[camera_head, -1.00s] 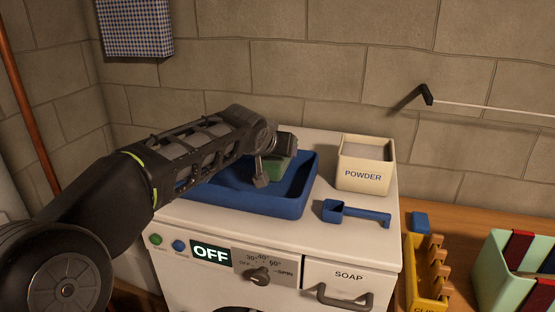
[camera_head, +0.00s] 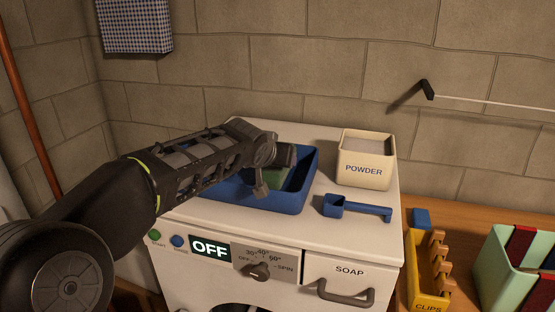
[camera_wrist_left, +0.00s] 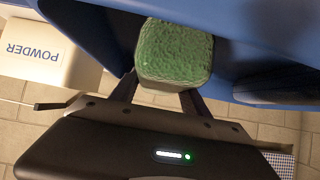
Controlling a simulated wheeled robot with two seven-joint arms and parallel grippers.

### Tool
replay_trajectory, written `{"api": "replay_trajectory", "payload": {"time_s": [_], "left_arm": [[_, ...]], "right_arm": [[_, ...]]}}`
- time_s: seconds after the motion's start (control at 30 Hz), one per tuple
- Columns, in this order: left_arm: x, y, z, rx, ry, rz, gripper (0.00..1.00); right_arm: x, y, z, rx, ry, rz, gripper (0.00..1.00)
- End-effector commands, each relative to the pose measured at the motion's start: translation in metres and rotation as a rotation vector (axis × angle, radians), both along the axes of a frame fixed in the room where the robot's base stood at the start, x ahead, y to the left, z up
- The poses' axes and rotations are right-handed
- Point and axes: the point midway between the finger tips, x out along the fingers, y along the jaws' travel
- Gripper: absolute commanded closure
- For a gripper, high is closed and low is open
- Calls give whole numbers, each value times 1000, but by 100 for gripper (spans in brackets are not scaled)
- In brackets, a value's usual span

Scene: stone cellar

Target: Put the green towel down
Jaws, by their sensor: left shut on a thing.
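My left gripper (camera_head: 282,172) reaches over the blue tray (camera_head: 272,201) on top of the white washing machine. It is shut on the green towel (camera_head: 302,172), which shows only in part past my gripper in the head view. In the left wrist view the towel (camera_wrist_left: 175,54) is a rounded, textured green bundle between the two fingers (camera_wrist_left: 160,90), with the blue tray (camera_wrist_left: 245,30) around it. I cannot tell whether the towel touches the tray's floor. My right gripper is not in view.
A cream powder box (camera_head: 365,160) and a blue scoop (camera_head: 356,208) stand right of the tray. A yellow clips box (camera_head: 428,272) and a mint-green bin (camera_head: 505,285) sit on the wooden surface at right.

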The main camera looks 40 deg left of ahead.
Motion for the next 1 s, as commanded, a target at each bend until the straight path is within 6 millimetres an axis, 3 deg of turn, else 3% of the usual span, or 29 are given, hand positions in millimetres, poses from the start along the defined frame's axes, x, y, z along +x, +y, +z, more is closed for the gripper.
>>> {"api": "replay_trajectory", "payload": {"time_s": [0.1,0.13,0.37,0.67,0.9,1.0], "left_arm": [[0,0,1,0,-1,0,88],[0,0,0,0,0,0,43],[0,0,0,0,0,0,25],[0,0,2,0,0,0,24],[0,0,18,-1,0,1,24],[-14,-5,23,1,-7,1,24]], "right_arm": [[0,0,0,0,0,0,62],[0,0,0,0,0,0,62],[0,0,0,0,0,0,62],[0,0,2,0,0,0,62],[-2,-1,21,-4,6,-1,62],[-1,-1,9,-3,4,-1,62]]}}
